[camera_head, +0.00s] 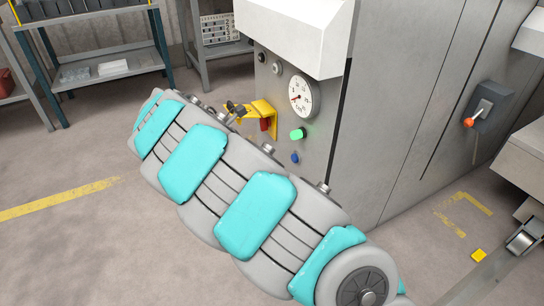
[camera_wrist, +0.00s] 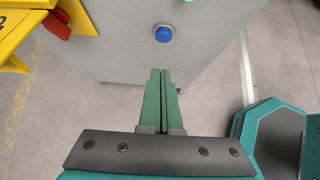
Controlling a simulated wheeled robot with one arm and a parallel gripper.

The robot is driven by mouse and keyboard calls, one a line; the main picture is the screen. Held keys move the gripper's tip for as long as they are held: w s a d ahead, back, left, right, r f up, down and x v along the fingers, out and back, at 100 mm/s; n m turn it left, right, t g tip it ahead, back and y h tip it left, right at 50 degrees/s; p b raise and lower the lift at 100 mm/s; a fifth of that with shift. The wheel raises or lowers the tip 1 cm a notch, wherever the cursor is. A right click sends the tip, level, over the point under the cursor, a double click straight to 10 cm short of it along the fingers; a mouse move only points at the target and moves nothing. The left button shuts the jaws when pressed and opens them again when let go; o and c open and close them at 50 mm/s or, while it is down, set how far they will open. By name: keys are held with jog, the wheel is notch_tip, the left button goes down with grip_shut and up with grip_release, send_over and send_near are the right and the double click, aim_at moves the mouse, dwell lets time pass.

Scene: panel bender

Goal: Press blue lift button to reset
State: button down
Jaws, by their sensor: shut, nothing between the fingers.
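The blue button (camera_head: 295,157) sits low on the grey machine front, below a lit green button (camera_head: 297,134) and a round dial gauge (camera_head: 301,95). In the wrist view the blue button (camera_wrist: 163,34) is at the top middle, on a bare grey panel. My gripper (camera_wrist: 160,72) is shut with its green fingers together and nothing between them. Its tips point toward the panel, below the blue button in the picture, and do not cover it. The green button (camera_wrist: 188,1) is just cut by the top edge.
A yellow bracket with a red part (camera_head: 262,112) sticks out left of the buttons and also shows in the wrist view (camera_wrist: 18,42). A white hood (camera_head: 295,35) overhangs the panel. A lever with an orange knob (camera_head: 470,121) is at right. Shelves (camera_head: 95,50) stand at back left.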

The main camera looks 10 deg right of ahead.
jog(key=shift+v, duration=1.45)
dwell(1.1)
